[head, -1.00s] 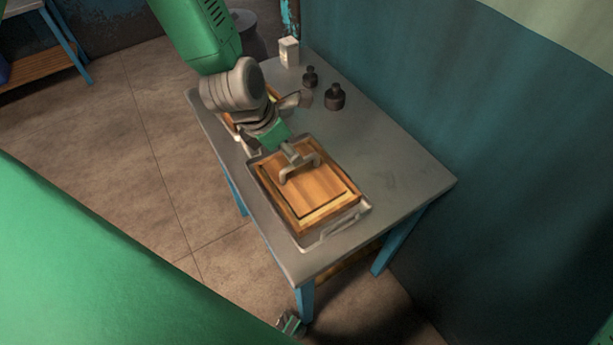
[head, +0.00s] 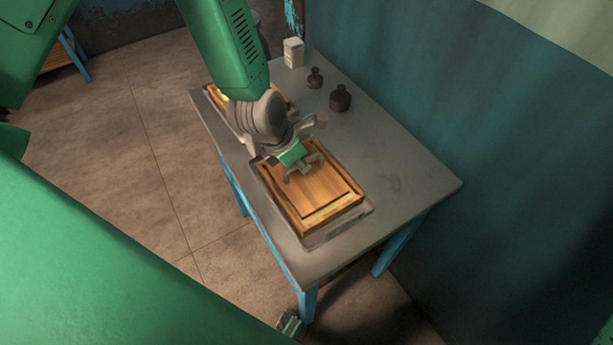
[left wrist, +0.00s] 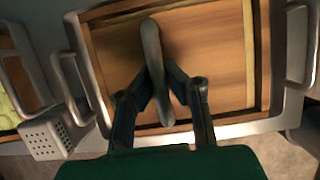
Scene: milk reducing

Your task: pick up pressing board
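The pressing board (head: 325,187) is a wooden board with a grey bar handle on top. It lies in a wooden-rimmed metal tray (head: 352,221) on the table. My left gripper (head: 301,168) is over the handle from above. In the left wrist view the gripper (left wrist: 162,80) has its two dark fingers closed in on both sides of the grey handle (left wrist: 151,45), with the tips at the bar. The board (left wrist: 215,55) fills most of that view and shows no clear gap above its tray.
A second wooden-rimmed tray (head: 217,98) with something yellow stands at the table's far left, beside a perforated grey box (left wrist: 47,138). Two dark bottles (head: 340,98) and a white carton (head: 293,53) stand at the back. The table's right side (head: 400,165) is clear.

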